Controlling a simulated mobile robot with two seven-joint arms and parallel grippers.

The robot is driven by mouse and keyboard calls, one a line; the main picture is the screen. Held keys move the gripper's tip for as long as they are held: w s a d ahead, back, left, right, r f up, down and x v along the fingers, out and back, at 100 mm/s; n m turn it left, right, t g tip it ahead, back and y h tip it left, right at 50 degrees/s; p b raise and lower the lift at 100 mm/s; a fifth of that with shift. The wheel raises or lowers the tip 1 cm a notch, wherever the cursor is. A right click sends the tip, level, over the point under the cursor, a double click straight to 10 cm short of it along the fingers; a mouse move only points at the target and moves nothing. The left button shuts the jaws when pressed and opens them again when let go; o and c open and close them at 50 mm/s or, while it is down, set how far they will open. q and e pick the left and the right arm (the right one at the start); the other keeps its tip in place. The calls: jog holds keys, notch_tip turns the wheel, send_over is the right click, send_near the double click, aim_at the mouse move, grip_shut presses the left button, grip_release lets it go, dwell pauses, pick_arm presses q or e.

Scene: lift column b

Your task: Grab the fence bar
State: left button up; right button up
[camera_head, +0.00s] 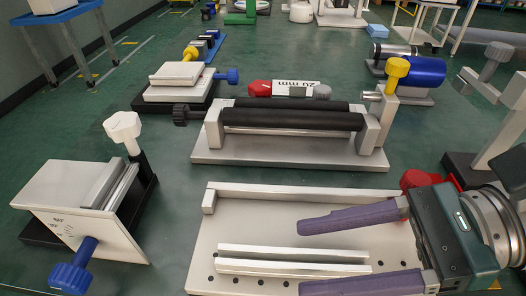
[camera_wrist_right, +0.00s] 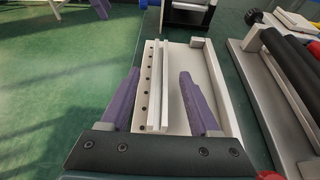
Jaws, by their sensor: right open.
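The fence bar (camera_head: 285,251) is a long pale bar, showing as two parallel strips, on a light base plate (camera_head: 225,225) with a row of dark holes. It also shows in the right wrist view (camera_wrist_right: 154,95). My right gripper (camera_head: 300,258) has long purple fingers spread wide and empty. In the head view one finger is beyond the bar and one on the near side. In the right wrist view (camera_wrist_right: 158,72) the bar runs between the fingers, with gaps on both sides. A purple piece at that view's top edge (camera_wrist_right: 100,8) may be a left gripper finger.
A raised rail (camera_head: 310,191) edges the plate's far side. Beyond stands a fixture with black rollers (camera_head: 290,117). An angled block (camera_head: 75,185) with a blue knob (camera_head: 75,272) is at left. Green floor lies between the fixtures.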

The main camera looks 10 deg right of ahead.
aim_at(294, 257)
jog(key=x, duration=0.3)
jog(key=shift+w+a, duration=0.1)
jog(key=shift+a, duration=0.2)
jog(key=shift+c, duration=0.3)
grip_shut()
